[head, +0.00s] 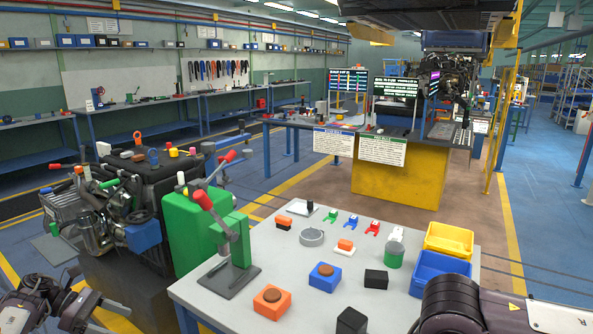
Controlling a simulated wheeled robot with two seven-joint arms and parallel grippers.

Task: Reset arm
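My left gripper (97,310) is at the lower left corner, low beside the bench. Its two dark fingers look spread, with floor showing between them, and I see nothing held. My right arm (470,306) comes in at the lower right, over the near right corner of the bench. Its gripper is outside the picture. A green lever press (236,248) with a red-tipped handle (204,200) stands on the left end of the grey bench (300,270). The handle leans up to the left. Neither gripper touches the press.
An engine assembly (110,215) stands left. Bare bench top lies between the parts.

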